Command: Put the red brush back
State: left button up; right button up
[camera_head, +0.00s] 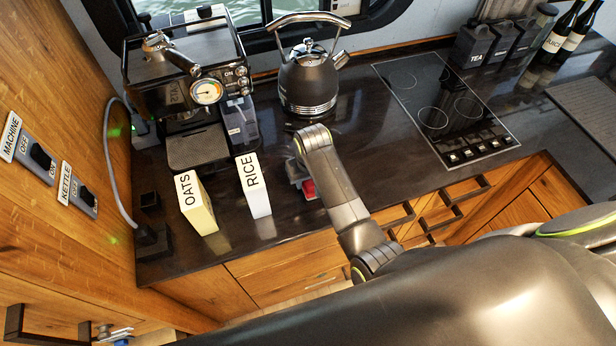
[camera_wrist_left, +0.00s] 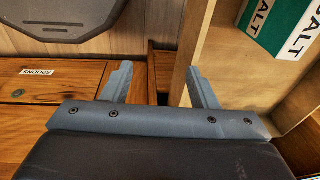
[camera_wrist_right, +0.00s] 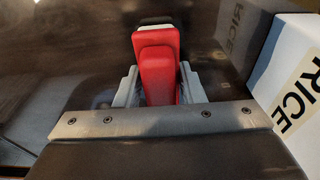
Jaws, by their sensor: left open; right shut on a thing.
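The red brush (camera_wrist_right: 157,70) is between the fingers of my right gripper (camera_wrist_right: 157,88), which is shut on it. A pale strip shows at its far end. In the head view the red brush (camera_head: 309,188) shows only in part, low over the dark counter just right of the RICE box; my arm hides the rest. I cannot tell whether it touches the counter. My left gripper (camera_wrist_left: 160,85) is open and empty in the left wrist view, in front of a wooden post and a drawer front. It is not seen in the head view.
The RICE box (camera_head: 254,186) and OATS box (camera_head: 196,203) stand on the counter (camera_head: 370,150) left of my right gripper. A kettle (camera_head: 308,84) stands behind it, a coffee machine (camera_head: 190,90) at back left, a hob (camera_head: 444,105) to the right. A SALT box (camera_wrist_left: 283,25) sits on a shelf.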

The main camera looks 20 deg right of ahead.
aim_at(310, 181)
jog(key=shift+f, duration=0.15)
jog(key=o, duration=1)
jog(key=shift+c, duration=0.2)
jog(key=r, duration=0.3)
jog(key=s+r+b, duration=0.1)
jog(key=r, duration=0.2)
jog(key=r+b, duration=0.1)
jog(key=r, duration=0.2)
jog(key=shift+s+r, duration=0.15)
jog(key=shift+r, duration=0.25)
jog(key=shift+s+r+p, duration=0.1)
jog(key=shift+r+p, duration=0.3)
jog(key=shift+r, duration=0.4)
jog(key=shift+s+r, duration=0.15)
jog(key=shift+r, duration=0.3)
